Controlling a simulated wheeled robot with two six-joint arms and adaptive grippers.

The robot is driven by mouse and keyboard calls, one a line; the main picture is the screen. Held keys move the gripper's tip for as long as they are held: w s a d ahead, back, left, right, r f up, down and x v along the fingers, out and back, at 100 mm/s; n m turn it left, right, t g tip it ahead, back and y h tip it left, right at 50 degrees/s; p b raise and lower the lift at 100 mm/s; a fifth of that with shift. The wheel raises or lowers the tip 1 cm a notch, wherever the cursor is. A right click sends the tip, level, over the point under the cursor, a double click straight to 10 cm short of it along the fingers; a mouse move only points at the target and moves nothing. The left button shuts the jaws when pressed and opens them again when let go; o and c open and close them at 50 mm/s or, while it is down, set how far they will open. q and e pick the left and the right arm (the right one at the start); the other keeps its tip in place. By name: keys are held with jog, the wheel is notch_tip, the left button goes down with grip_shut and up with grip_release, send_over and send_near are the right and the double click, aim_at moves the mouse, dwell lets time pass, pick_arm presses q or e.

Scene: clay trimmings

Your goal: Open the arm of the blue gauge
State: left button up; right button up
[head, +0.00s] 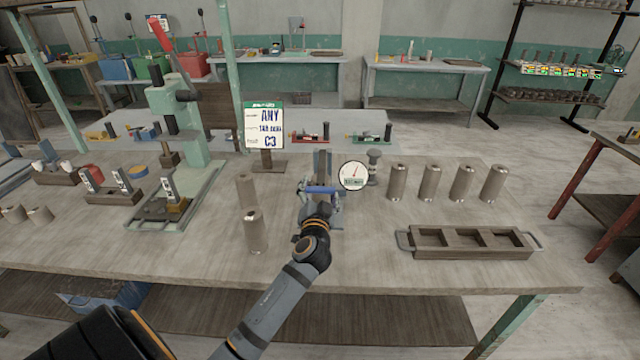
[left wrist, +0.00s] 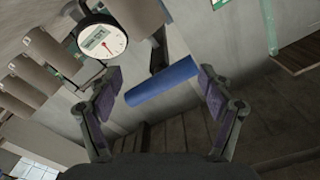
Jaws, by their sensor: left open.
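The gauge stands at the middle of the workbench, with a grey upright (head: 322,162) and a round white dial (head: 353,176) on its right. Its blue arm (head: 325,189) shows as a short crosswise bar, partly hidden by my left gripper (head: 320,193). In the left wrist view the blue arm (left wrist: 162,86) lies between the two spread fingers of the left gripper (left wrist: 161,76), with a gap on each side. The dial also shows there (left wrist: 102,38). The left gripper is open and holds nothing. My right gripper is not in view.
Several brown cylinders (head: 430,182) stand right of the gauge, and two more (head: 255,231) stand to its left. A wooden tray (head: 465,254) lies at front right. A sign (head: 263,126) and a green press (head: 185,115) stand left.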

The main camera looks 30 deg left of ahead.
pick_arm(q)
jog(key=shift+x, duration=0.85)
grip_shut()
